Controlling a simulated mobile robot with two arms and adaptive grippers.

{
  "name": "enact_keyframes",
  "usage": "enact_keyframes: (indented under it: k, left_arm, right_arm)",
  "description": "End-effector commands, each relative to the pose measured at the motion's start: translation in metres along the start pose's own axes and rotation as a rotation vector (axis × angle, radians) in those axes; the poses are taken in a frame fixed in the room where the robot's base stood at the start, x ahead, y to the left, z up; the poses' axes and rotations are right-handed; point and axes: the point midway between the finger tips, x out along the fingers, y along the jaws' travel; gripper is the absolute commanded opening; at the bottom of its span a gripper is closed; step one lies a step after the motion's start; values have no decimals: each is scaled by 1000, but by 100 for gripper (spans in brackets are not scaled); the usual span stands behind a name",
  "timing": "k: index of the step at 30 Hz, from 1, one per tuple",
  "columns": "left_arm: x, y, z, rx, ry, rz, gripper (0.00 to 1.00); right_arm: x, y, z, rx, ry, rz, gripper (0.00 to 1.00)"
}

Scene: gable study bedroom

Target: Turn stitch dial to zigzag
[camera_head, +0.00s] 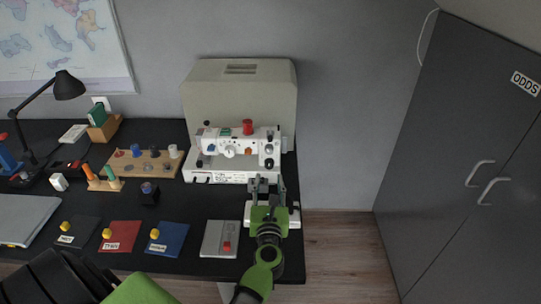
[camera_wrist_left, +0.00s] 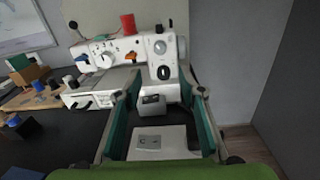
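The white sewing machine (camera_head: 215,142) stands at the back of the black desk, and it also shows in the left wrist view (camera_wrist_left: 143,48). Its front carries white knobs (camera_wrist_left: 104,60), an orange part (camera_wrist_left: 131,57), a grey round dial (camera_wrist_left: 159,47) and a black dial (camera_wrist_left: 163,72). I cannot read their markings or tell which is the stitch dial. My left gripper (camera_head: 266,182) is in front of and below the machine's right end. Its fingers are apart with nothing held, also in the left wrist view (camera_wrist_left: 160,93). My right gripper is not in view.
A beige cover (camera_head: 238,88) stands behind the machine. A grey cabinet (camera_head: 455,150) stands at right.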

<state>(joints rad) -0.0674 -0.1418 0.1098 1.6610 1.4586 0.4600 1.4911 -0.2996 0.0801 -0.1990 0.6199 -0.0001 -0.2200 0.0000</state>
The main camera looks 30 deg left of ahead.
Motion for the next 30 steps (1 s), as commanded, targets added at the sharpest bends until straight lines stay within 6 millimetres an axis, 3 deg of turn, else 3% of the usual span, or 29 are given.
enact_keyframes:
  k: [16,22,30]
  left_arm:
    - [106,0,3,8,-5,-2,36]
    - [124,-1,2,8,-4,-3,36]
    - [128,0,2,7,-3,-3,36]
  right_arm:
    - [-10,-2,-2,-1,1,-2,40]
    - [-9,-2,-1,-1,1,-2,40]
    - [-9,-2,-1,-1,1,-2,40]
